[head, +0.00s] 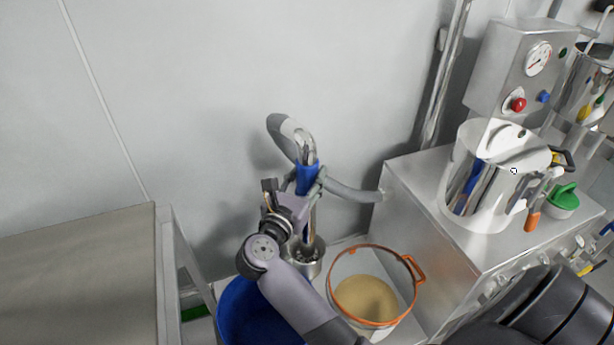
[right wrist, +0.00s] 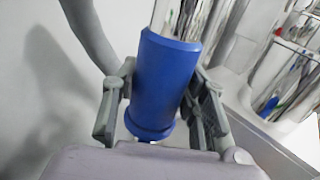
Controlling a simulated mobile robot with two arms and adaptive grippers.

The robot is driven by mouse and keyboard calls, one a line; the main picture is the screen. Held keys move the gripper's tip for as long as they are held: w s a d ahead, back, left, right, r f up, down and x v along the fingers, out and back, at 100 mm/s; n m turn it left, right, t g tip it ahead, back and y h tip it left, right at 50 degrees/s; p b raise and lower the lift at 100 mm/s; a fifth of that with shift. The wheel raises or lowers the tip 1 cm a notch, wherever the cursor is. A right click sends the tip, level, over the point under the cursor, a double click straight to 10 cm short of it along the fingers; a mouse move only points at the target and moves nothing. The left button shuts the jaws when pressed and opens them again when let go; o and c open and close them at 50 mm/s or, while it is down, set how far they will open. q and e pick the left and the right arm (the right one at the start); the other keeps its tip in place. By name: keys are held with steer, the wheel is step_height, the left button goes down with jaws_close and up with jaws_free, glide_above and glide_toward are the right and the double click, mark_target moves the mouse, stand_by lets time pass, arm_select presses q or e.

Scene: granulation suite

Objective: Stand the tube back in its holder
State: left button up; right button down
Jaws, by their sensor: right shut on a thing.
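The tube (head: 312,222) is a steel pipe with a blue grip sleeve (head: 307,178) and a curved top joined to a grey hose (head: 352,191). My right gripper (head: 305,184) is shut on the blue sleeve, which also shows between the fingers in the right wrist view (right wrist: 162,85). The tube stands nearly upright. Its holder, a round steel cup (head: 305,263), is on the floor directly below. The tube's lower end overlaps the cup's mouth in the head view; I cannot tell how far inside it is. My left gripper is not in view.
An orange-rimmed container of tan powder (head: 368,298) stands right of the holder, and a blue tub (head: 240,318) stands left of it. A steel table (head: 80,270) is at left. A steel cabinet (head: 420,205) at right bears a shiny vessel (head: 482,190). The wall is close behind.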

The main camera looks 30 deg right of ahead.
steer(key=shift+r, duration=0.1)
steer(key=c, duration=0.9)
jaws_free()
steer(key=shift+s+a, duration=0.15)
steer(key=shift+a, duration=0.05)
steer(key=v, duration=0.7)
